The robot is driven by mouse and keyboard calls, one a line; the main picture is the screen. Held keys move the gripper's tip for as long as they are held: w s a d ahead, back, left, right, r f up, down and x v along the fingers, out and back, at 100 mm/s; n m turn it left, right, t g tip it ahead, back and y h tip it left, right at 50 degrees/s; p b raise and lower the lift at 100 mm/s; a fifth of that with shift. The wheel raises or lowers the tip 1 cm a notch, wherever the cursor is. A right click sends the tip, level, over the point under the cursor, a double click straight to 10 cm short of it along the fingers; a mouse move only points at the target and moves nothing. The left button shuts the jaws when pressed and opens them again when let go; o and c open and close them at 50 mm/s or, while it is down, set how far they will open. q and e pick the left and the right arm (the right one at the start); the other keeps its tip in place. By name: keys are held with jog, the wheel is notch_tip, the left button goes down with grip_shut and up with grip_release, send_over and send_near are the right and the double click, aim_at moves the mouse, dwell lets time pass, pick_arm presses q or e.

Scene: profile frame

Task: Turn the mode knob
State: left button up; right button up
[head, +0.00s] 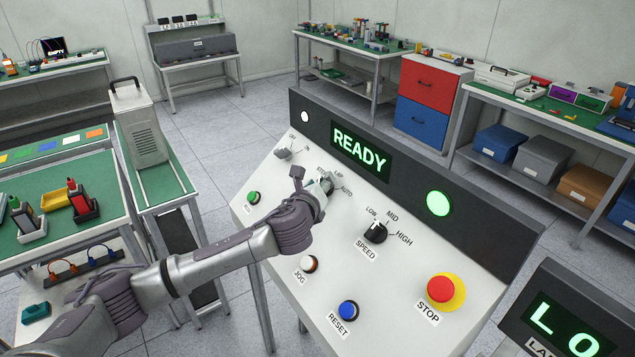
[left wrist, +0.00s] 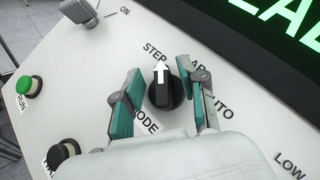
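The mode knob (left wrist: 163,92) is black and round, with a white arrow on its grip bar. In the left wrist view the arrow points up, close to the right end of the STEP label (left wrist: 154,52). Labels ending in AP and AUTO lie to its right, and the MODE label is partly covered. My left gripper (left wrist: 165,103) has one teal-padded finger on each side of the knob, with gaps visible on both sides. In the head view my left gripper (head: 322,188) is over the knob and mostly hides it. My right gripper is not in view.
The white sloped panel also carries the speed knob (head: 375,232), a white jog button (head: 309,264), a blue reset button (head: 348,311), a red stop button (head: 441,288), a green button (head: 253,197) and an OFF/ON switch (head: 284,154). The display (head: 360,151) reads READY.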

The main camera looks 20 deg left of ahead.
pick_arm(q)
jog(key=shift+w, duration=0.1)
jog(key=v, duration=1.2)
jog(key=shift+d, duration=0.1)
